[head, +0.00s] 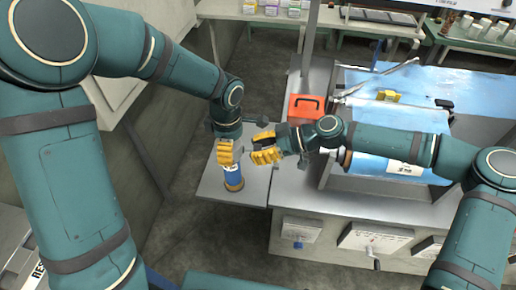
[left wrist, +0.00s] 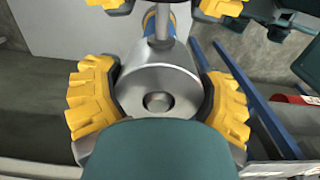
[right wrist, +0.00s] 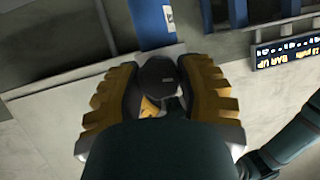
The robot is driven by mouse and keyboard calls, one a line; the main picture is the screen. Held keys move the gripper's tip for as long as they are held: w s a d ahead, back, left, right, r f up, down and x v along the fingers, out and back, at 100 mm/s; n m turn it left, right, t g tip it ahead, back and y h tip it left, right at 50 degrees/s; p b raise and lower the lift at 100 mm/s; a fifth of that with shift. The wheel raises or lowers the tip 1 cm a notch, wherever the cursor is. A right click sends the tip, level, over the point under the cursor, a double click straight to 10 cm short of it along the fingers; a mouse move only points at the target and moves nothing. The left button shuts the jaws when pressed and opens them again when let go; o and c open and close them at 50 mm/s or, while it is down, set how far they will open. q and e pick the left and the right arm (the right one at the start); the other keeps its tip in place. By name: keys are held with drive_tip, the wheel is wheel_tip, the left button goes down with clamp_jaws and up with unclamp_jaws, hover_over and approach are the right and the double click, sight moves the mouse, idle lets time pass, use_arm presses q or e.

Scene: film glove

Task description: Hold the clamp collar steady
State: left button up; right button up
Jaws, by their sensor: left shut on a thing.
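My left gripper (head: 228,150) is shut from above on a grey metal round piece (left wrist: 158,88), which I take to be the clamp collar. The left wrist view shows its fingers pressed on both sides of it. A thin metal rod and a blue cylinder (left wrist: 155,22) show beyond it. In the head view the blue cylinder (head: 233,172) stands below the gripper, with a brownish base. My right gripper (head: 265,146) is close beside, on the right, with fingers apart. A dark round part (right wrist: 157,78) shows between its fingers; I cannot tell whether they touch it.
A dark ball knob (head: 262,119) is just above the right gripper in the head view. A red box (head: 306,107) sits on the grey bench to the right. A blue-topped machine (head: 410,95) stands under my right arm. The grey plate (head: 258,192) is bare right of the cylinder.

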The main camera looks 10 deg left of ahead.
drive_tip(key=shift+c, duration=0.6)
drive_tip(key=m+g, duration=0.1)
drive_tip(key=m, duration=0.1)
drive_tip(key=shift+m+g, duration=0.3)
drive_tip(key=shift+g, duration=0.1)
drive_tip(key=m+g, duration=0.1)
drive_tip(key=m, duration=0.1)
drive_tip(key=shift+m+g, duration=0.3)
drive_tip(key=shift+g, duration=0.1)
drive_tip(key=m+g, duration=0.1)
drive_tip(key=m, duration=0.1)
drive_tip(key=shift+w+a+f+m+y, duration=0.1)
drive_tip(key=shift+m+y, duration=0.3)
drive_tip(key=shift+m+g+y, duration=0.5)
drive_tip(key=shift+m+g, duration=0.3)
drive_tip(key=shift+m, duration=0.7)
clamp_jaws()
drive_tip(key=o, duration=1.2)
unclamp_jaws()
